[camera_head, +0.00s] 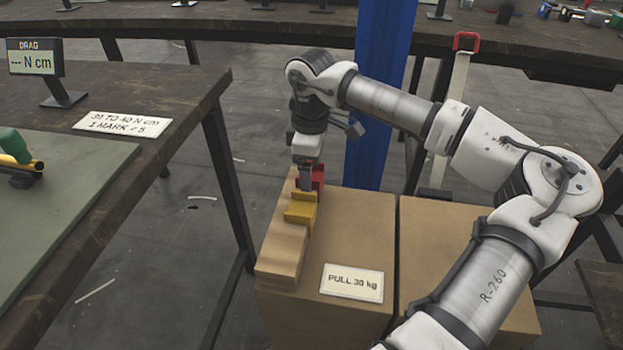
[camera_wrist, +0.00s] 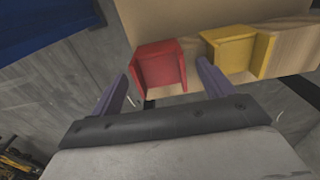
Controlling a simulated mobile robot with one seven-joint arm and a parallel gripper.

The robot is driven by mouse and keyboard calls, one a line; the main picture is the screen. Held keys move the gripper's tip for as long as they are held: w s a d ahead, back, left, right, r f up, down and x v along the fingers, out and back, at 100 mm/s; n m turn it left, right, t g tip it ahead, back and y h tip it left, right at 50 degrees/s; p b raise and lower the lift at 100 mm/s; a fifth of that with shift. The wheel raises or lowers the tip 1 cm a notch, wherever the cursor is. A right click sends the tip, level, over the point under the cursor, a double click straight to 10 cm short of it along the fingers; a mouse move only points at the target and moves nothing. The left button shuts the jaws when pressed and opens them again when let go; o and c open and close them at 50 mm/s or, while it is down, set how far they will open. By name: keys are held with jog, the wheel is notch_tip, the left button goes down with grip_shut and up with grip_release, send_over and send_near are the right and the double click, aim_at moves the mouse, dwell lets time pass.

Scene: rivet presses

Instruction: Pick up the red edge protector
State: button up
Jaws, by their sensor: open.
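The red edge protector (camera_wrist: 160,68) is an angled red piece sitting over the edge of a wooden block (camera_wrist: 297,45). In the head view the red edge protector (camera_head: 318,178) is partly hidden behind my gripper (camera_head: 306,180). In the wrist view my gripper (camera_wrist: 160,82) is open, with one purple finger on each side of the red protector. I cannot tell whether either finger touches it. A yellow edge protector (camera_wrist: 238,52) sits beside the red one on the same block, close to the right finger. It also shows nearer in the head view (camera_head: 300,209).
The block (camera_head: 281,255) lies on a cardboard box (camera_head: 365,235) with a "PULL 30 kg" card (camera_head: 352,283). A blue column (camera_head: 380,90) stands close behind. A workbench (camera_head: 190,90) with a display (camera_head: 35,58) is at left. Another red-topped white post (camera_head: 458,95) stands behind.

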jog(key=c, duration=1.1)
